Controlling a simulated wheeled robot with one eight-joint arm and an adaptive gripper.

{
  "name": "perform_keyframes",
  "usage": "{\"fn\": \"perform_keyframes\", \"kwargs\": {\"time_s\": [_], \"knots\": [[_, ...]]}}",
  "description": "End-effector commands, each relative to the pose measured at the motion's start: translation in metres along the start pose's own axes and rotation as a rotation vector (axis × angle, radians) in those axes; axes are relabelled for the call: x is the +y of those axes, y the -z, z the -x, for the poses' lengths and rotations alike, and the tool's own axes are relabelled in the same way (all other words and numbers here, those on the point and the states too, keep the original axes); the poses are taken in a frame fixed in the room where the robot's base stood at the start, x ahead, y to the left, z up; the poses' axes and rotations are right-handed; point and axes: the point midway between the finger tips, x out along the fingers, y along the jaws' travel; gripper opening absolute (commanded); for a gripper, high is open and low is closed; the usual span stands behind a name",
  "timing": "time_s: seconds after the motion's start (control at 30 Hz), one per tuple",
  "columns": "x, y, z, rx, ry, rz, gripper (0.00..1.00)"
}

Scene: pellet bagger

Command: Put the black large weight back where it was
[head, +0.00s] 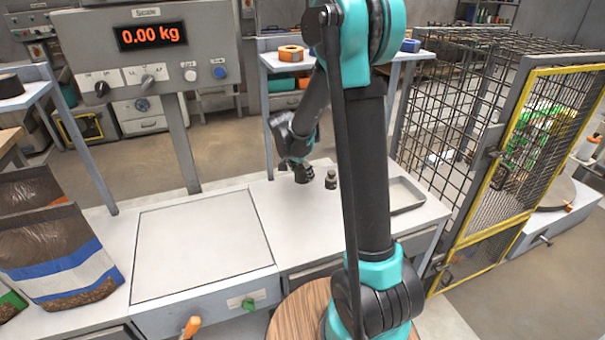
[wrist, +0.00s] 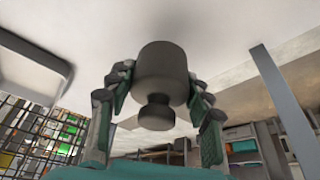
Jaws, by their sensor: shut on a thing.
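The black large weight (wrist: 163,72) is a dark cylinder with a knob, between the two fingers of my gripper (wrist: 157,112) in the wrist view. My gripper is shut on it. Its base is close to the white bench surface; I cannot tell whether it touches. In the head view my gripper (head: 298,168) is low over the bench, with the dark weight (head: 304,175) at its fingers. A smaller-looking dark weight (head: 331,180) with a knob stands upright on the bench, just right of my gripper and apart from it.
A shallow grey tray (head: 421,206) lies on the bench to the right. The scale plate (head: 200,240) at left is empty, and its display (head: 152,36) reads 0.00 kg. Filled bags (head: 60,255) stand far left. A wire cage (head: 470,110) with a yellow-framed door borders the right.

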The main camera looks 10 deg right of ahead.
Motion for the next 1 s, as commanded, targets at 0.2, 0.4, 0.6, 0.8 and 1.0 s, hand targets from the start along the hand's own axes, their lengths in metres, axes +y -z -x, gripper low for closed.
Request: {"fn": "perform_keyframes", "kwargs": {"time_s": [0.2,0.4,0.6,0.8,1.0], "knots": [[0.0,-0.008,-0.019,0.001,0.0,0.001,0.0],[0.0,-0.014,-0.035,0.0,0.0,0.001,0.0],[0.0,-0.022,-0.055,0.0,0.001,0.002,0.0],[0.0,-0.024,-0.059,0.0,0.001,0.002,0.0],[0.0,-0.025,-0.059,0.0,0.001,0.002,0.0]]}}
